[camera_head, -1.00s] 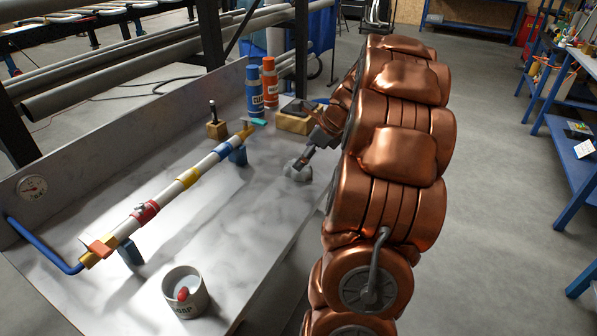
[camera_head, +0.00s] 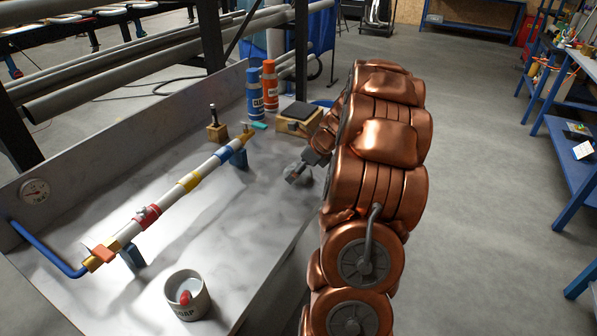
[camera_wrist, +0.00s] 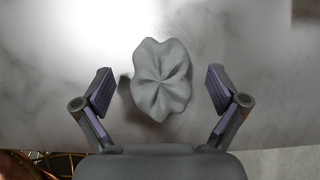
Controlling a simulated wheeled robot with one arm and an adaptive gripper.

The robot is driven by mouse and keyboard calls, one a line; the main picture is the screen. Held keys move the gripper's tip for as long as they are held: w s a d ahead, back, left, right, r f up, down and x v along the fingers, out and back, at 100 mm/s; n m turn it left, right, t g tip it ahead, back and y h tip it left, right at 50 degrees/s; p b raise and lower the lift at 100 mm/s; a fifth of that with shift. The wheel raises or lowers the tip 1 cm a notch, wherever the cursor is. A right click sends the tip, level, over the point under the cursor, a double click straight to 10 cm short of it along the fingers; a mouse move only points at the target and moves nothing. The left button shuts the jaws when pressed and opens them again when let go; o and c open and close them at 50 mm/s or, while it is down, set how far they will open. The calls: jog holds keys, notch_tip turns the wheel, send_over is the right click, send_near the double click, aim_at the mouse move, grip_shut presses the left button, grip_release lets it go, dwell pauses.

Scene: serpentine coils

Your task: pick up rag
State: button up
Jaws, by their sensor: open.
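The rag (camera_wrist: 161,80) is a crumpled grey cloth on the metal bench top, seen in the wrist view between and slightly beyond my fingertips. In the head view only a part of the rag (camera_head: 304,176) shows, partly hidden by my gripper (camera_head: 299,170) near the bench's right edge. In the wrist view my gripper (camera_wrist: 161,88) is open, with one finger on each side of the rag. A gap shows between each finger and the cloth. The height of the fingers above the bench is hard to tell.
A pipe assembly (camera_head: 190,180) runs along the bench (camera_head: 215,245). A soap tin (camera_head: 187,296) stands at the near edge. A wooden block with a dark top (camera_head: 299,118) and spray cans (camera_head: 269,87) stand behind my gripper. The bench around the rag is clear.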

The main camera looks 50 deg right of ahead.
aim_at(291, 168)
jog(key=c, duration=1.2)
jog(key=shift+r, duration=0.1)
jog(key=shift+r+b, duration=0.45)
jog(key=shift+r, duration=1.3)
jog(key=shift+s+a, duration=0.15)
jog(key=shift+a, duration=0.5)
jog(key=s+a, duration=0.1)
jog(key=a, duration=0.3)
jog(key=s+a+r+b, duration=0.1)
jog(key=a, duration=0.4)
jog(key=s+a+b, duration=0.1)
jog(key=s+a, duration=0.1)
jog(key=a, duration=0.3)
jog(key=shift+r, duration=0.15)
